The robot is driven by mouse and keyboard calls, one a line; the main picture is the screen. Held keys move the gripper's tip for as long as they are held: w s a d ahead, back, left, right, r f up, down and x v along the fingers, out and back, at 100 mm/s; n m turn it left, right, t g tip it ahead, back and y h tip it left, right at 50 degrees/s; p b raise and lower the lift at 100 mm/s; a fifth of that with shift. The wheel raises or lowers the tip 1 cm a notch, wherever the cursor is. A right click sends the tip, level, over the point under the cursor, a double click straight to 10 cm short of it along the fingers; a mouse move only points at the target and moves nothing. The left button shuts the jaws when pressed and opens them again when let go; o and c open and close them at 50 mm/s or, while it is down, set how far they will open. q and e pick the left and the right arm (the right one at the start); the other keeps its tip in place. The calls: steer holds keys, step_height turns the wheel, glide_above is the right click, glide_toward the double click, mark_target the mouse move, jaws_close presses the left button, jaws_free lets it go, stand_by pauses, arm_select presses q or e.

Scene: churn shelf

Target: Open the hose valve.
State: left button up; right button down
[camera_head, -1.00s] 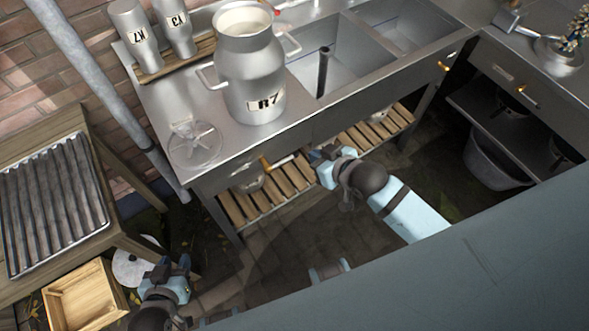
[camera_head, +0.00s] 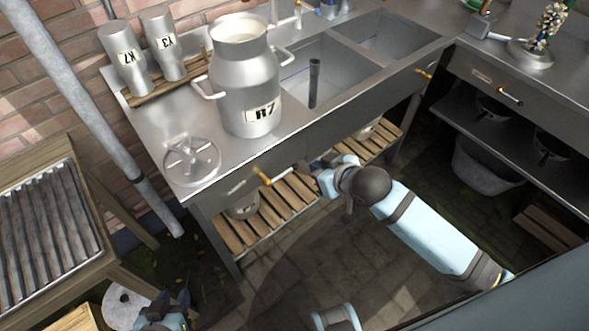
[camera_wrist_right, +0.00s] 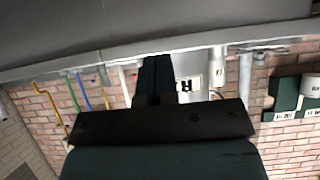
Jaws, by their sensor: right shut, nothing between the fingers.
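I cannot tell for certain which fitting is the hose valve. A brass-coloured fitting with a pale bar (camera_head: 265,178) sits on the front of the sink bench. My right gripper (camera_head: 316,172) is just right of that bar, in front of the bench and above the lower slatted shelf. Whether it touches the bar cannot be told. In the right wrist view its dark fingers (camera_wrist_right: 156,76) are together with nothing between them. My left gripper (camera_head: 167,299) is low at the bottom edge, partly cut off, its fingers apart and empty, far from the fitting.
A milk can marked R7 (camera_head: 248,85) and a round metal wheel-shaped piece (camera_head: 192,160) stand on the bench. Other brass fittings show on the bench fronts to the right (camera_head: 510,96). A slatted table (camera_head: 122,222) is at left. The floor (camera_head: 290,260) between is clear.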

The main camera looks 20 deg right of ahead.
steer(key=b, duration=0.1)
glide_above(294, 169)
steer(key=s, duration=0.3)
step_height(294, 169, down, 6)
steer(key=r, duration=0.1)
steer(key=f, duration=0.1)
steer(key=w+f, duration=0.1)
steer(key=f, duration=0.1)
steer(key=shift+a+b, duration=0.2)
steer(key=shift+b, duration=0.2)
arm_select(q)
steer(key=shift+f, duration=0.5)
arm_select(e)
steer(key=shift+w+f, duration=0.2)
steer(key=shift+f, duration=0.55)
arm_select(q)
steer(key=shift+d+r, duration=0.1)
steer(key=shift+r, duration=0.1)
arm_select(e)
steer(key=shift+f, duration=0.1)
